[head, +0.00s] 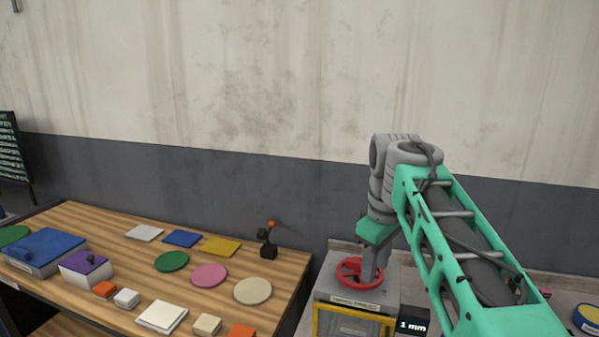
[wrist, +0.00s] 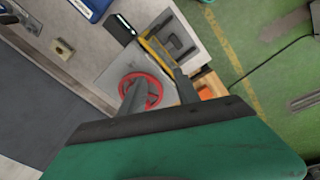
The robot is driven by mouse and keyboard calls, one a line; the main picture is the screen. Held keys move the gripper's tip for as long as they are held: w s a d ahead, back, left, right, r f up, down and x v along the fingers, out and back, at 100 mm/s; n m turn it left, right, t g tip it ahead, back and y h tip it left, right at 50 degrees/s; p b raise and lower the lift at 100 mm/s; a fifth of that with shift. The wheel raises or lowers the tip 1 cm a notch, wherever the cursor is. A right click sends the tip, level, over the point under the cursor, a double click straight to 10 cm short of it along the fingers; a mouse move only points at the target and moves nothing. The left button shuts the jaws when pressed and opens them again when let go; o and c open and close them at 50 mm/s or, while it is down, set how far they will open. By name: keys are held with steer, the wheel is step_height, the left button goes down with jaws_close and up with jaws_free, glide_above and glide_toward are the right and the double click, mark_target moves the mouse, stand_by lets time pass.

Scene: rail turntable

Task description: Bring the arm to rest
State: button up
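My gripper (head: 372,272) points down over a grey box-shaped unit (head: 322,291) with a red handwheel (head: 347,274) on its top. One finger covers part of the red handwheel (wrist: 155,80); the other lies in front of the unit's yellow-framed front. I cannot tell whether a finger touches the wheel. My teal arm reaches in from the lower right of the head view.
A wooden table (head: 130,262) at left holds coloured discs, flat squares, small blocks, a blue-lidded box (head: 45,247) and a purple-topped box (head: 86,266). A small black stand (head: 267,243) is at its right end. A "1 mm" display (head: 413,322) adjoins the unit. A wall stands behind.

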step_height(320, 180, down, 13)
steer(key=s+m, duration=0.2)
steer(key=m, duration=0.5)
steer(key=s+f+m+t, duration=0.1)
steer(key=s+f+t, duration=0.1)
steer(key=s, duration=1.2)
steer(key=shift+f+m+t, duration=0.2)
steer(key=shift+m+t, duration=0.2)
